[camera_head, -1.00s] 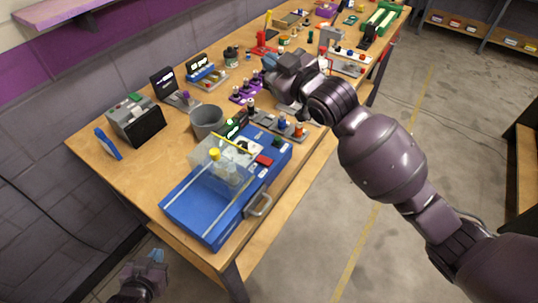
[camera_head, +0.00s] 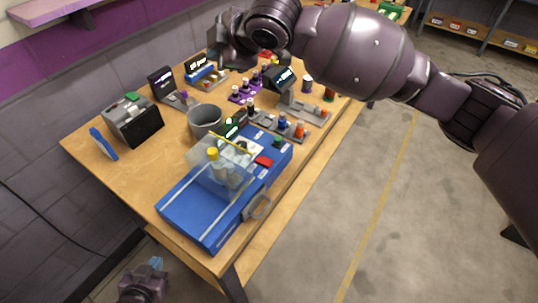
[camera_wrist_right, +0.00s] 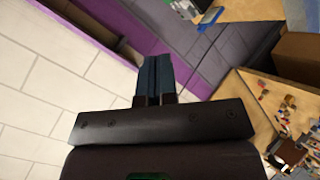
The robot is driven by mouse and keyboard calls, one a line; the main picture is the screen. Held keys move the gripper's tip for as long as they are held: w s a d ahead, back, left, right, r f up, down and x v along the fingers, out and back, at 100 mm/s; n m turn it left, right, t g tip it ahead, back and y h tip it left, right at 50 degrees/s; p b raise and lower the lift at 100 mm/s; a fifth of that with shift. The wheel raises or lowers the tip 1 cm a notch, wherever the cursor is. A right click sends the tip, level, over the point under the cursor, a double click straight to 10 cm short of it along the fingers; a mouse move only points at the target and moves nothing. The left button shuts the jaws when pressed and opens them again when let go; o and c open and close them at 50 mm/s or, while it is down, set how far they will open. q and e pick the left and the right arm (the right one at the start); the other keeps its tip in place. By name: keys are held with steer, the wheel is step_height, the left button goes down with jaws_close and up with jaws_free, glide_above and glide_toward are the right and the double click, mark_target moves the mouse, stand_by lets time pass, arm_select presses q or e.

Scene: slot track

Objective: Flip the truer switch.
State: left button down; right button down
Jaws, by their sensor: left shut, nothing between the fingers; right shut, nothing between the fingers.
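A blue machine (camera_head: 195,208) with a clear cover (camera_head: 207,184), a yellow-topped part and a front handle (camera_head: 258,207) stands at the near end of the bench. A red block (camera_head: 264,161) and a green knob (camera_head: 278,141) are at its far end. I cannot tell which part is the truer switch. My right gripper (camera_wrist_right: 156,74) is shut and empty, raised above the bench's far-left side; its fingertips are unclear in the head view. My left gripper (camera_head: 155,264) is shut and empty, low beside the bench's near-left end, apart from the machine.
A grey bucket (camera_head: 204,121) stands behind the machine. A grey box (camera_head: 130,120) and a blue panel (camera_head: 103,144) are at the left. Several small devices, including one with a dark screen (camera_head: 280,78), crowd the bench (camera_head: 110,176). Its near-left corner is bare. A wall is close behind.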

steer(key=s+d+f+n+g+h, duration=0.6)
steer(key=d+f+n+h, duration=0.1)
steer(key=d+f+h, duration=0.1)
steer(key=shift+d+f+g+h, duration=0.4)
steer(key=shift+d+f, duration=0.25)
steer(key=shift+d, duration=0.2)
steer(key=shift+a+r, duration=0.1)
steer(key=shift+a, duration=0.05)
steer(key=shift+w+a+r, duration=0.2)
steer(key=shift+w+a, duration=0.2)
steer(key=shift+a, duration=0.1)
step_height(320, 180, up, 11)
steer(key=shift+p, duration=0.45)
